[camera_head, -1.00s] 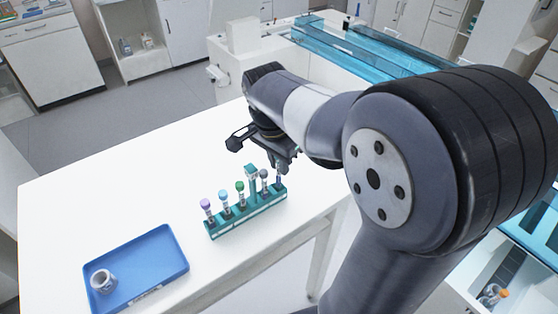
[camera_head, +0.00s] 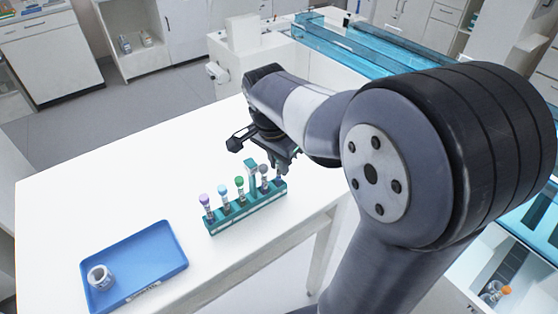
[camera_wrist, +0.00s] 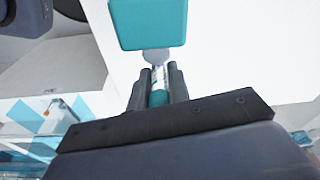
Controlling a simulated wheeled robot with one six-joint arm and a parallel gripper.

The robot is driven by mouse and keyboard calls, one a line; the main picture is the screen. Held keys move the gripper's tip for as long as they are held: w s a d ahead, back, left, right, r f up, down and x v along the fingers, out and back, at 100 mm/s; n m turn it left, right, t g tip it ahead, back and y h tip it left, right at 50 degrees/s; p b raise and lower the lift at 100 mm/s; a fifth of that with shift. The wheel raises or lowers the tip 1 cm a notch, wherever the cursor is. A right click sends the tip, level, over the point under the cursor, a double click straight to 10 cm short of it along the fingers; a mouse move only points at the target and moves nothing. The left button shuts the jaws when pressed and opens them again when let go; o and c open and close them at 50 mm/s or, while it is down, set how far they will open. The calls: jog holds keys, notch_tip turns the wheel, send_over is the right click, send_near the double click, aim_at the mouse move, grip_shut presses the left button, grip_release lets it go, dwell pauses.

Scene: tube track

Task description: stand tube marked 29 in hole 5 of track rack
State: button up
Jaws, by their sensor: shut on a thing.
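The teal track rack (camera_head: 247,210) stands on the white table with a row of upright tubes. From the left they are a purple-capped tube (camera_head: 205,203), a blue-capped tube (camera_head: 224,196), a green-capped tube (camera_head: 240,187), then a grey-capped tube (camera_head: 264,174) past the rack's raised teal post (camera_head: 251,172). My gripper (camera_head: 280,170) is over the rack's right end. In the wrist view its fingers (camera_wrist: 158,82) are shut on a tube (camera_wrist: 159,74) with a pale label. The number 29 and hole numbers are not readable, and the tube's lower end is hidden.
A blue tray (camera_head: 165,236) with a small grey-white cup (camera_head: 99,277) lies at the table's left front. The white table (camera_head: 120,180) is clear behind the rack and tray. The teal post (camera_wrist: 148,24) is close ahead of my fingers in the wrist view.

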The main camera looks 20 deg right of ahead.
jog(key=shift+f, duration=0.2)
jog(key=o, duration=0.8)
jog(key=r, duration=0.3)
jog(key=a+r, duration=0.1)
jog(key=r, duration=0.3)
jog(key=s+r, duration=0.1)
jog(key=r, duration=0.2)
jog(key=shift+a+r, duration=0.2)
jog(key=shift+r, duration=0.15)
jog(key=shift+w, duration=0.1)
